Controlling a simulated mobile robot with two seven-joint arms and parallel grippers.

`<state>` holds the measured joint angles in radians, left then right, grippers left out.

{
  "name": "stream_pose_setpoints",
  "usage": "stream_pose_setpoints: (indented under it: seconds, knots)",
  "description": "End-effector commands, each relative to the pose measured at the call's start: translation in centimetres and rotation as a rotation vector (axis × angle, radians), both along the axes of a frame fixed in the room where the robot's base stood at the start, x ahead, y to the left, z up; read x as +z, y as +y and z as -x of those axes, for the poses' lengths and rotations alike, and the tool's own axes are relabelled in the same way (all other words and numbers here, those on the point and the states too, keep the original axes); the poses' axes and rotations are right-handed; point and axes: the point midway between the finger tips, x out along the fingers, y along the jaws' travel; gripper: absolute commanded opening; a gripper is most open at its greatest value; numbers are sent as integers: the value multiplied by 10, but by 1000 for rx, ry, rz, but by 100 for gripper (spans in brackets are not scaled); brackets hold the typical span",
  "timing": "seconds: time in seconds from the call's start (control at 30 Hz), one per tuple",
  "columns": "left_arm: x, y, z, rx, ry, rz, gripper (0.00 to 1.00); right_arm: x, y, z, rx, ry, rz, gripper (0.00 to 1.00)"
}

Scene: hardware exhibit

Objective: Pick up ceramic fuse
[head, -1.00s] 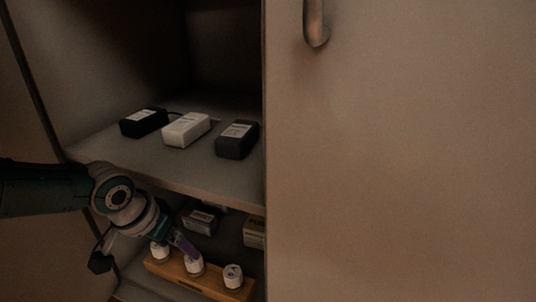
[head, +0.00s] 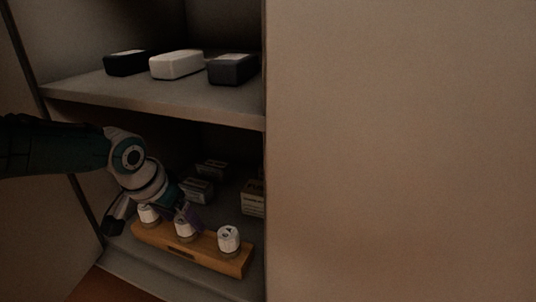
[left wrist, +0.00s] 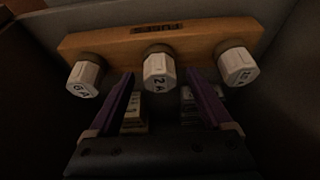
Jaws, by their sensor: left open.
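Three white ceramic fuses stand in a row on a wooden rack (head: 207,257) on the lower shelf: a left one (head: 148,213), a middle one (head: 183,229) and a right one (head: 228,239). My left gripper (head: 190,218) is open at the middle fuse. Its purple fingers (left wrist: 160,74) show on both sides of that fuse, with nothing clamped. My right gripper is not in view.
Small boxes (head: 198,190) stand behind the rack, with another box (head: 252,198) at the right. The upper shelf (head: 190,103) over my arm holds a black, a white (head: 177,64) and a dark grey block. A closed door panel (head: 400,150) fills the right side.

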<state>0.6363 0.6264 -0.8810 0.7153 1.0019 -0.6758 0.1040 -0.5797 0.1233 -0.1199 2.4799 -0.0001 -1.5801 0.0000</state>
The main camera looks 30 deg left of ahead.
Motion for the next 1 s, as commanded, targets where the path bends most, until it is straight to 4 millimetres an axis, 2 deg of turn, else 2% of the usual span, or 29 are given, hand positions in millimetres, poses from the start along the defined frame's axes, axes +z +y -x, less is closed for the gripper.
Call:
stream_pose_setpoints:
  seconds: [0.07,0.37,1.0]
  knots:
    - [-7,0,-2,-1,0,0,84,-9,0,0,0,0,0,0]
    - [-6,0,-2,-1,1,0,82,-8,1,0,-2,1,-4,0]
    - [-6,0,-2,-1,1,0,10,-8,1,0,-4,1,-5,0]
